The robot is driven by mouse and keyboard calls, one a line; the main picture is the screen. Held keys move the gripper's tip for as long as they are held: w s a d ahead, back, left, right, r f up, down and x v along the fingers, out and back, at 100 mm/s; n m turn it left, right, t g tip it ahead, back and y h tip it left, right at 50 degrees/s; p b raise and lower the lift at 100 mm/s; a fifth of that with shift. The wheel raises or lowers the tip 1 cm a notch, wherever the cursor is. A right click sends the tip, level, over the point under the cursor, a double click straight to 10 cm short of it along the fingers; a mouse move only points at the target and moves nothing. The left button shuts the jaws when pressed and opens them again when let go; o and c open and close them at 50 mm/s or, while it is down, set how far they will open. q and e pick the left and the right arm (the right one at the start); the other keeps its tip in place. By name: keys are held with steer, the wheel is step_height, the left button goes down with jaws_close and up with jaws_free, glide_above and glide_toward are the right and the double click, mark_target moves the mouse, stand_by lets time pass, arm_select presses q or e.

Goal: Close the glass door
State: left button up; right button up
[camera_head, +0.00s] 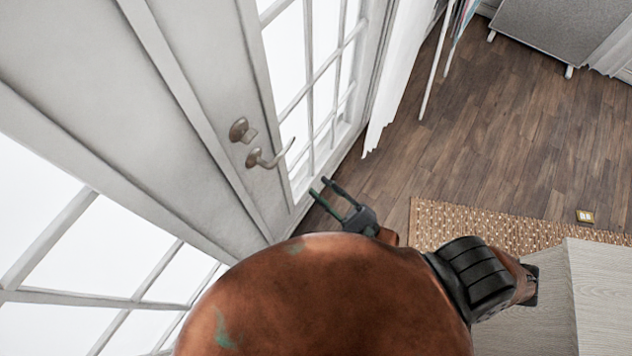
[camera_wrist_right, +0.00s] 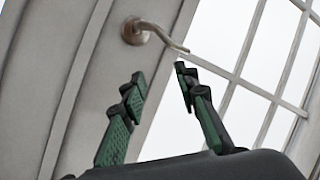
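The white glass door (camera_head: 175,85) fills the left of the head view, with paned glass on both sides of its solid frame strips. A lever handle (camera_head: 268,157) and a round lock knob (camera_head: 241,130) sit on one strip. I cannot tell how far the door stands open. My right gripper (camera_head: 319,187) is open and empty, to the lower right of the handle in the head view. In the right wrist view, the handle (camera_wrist_right: 145,31) shows above the spread fingers (camera_wrist_right: 160,78), apart from them. My left gripper is not in view.
A white curtain (camera_head: 400,65) hangs beyond the glass. A patterned rug (camera_head: 470,222) lies on the wood floor (camera_head: 500,130), with a light wood top (camera_head: 605,290) at the lower right. A grey panel (camera_head: 565,30) stands at the back. Open floor lies between.

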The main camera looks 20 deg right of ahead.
stand_by(0.5)
